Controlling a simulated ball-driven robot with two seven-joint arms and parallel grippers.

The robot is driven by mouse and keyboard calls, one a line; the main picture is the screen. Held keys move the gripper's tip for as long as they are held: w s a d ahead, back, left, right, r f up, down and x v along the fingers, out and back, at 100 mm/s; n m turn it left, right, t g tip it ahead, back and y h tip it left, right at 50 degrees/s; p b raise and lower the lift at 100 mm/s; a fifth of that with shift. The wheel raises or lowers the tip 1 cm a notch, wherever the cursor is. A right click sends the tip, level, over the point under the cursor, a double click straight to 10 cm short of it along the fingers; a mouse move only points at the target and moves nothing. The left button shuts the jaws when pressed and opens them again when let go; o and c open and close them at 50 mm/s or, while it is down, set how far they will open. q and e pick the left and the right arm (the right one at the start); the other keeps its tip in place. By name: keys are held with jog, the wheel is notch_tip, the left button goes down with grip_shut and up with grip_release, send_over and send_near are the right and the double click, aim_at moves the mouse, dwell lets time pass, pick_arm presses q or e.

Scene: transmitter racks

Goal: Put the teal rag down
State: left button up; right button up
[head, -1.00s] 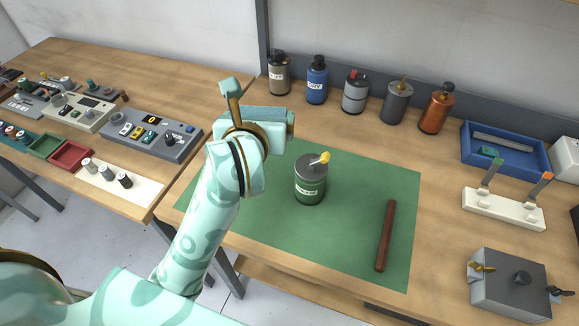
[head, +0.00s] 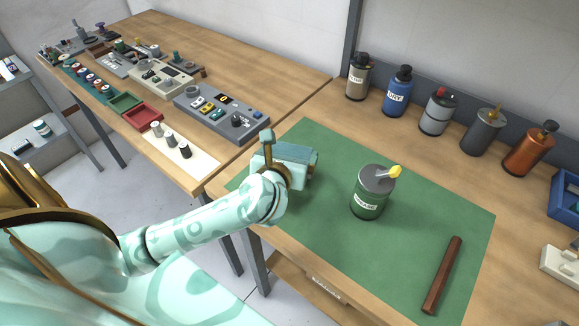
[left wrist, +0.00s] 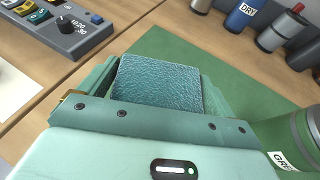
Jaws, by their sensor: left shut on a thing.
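The teal rag (left wrist: 158,82) shows in the left wrist view as a flat, textured teal patch between the fingers. My left gripper (head: 300,168) is shut on it, over the left part of the green mat (head: 330,255) in the head view. The gripper largely hides the rag in the head view, and I cannot tell whether the rag touches the mat. A green canister with a yellow-tipped top (head: 370,192) stands upright on the mat, right of the gripper. My right gripper is not in view.
A dark red-brown rod (head: 441,275) lies on the mat's right part. A row of canisters, including a blue one (head: 398,92), stands along the back. A grey control box (head: 221,113) sits on the left bench. The mat between canister and rod is clear.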

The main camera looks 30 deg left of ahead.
pick_arm(q)
jog(key=shift+w+a+f, duration=0.2)
jog(key=shift+f, duration=0.2)
jog(key=shift+w+a+f, duration=0.2)
jog(key=shift+f, duration=0.15)
jog(key=f, duration=0.1)
jog(key=f+b, duration=0.1)
jog(key=f, duration=0.1)
jog(key=shift+w+a+f+b, duration=0.25)
jog(key=shift+f+b, duration=0.15)
jog(key=shift+r, duration=0.1)
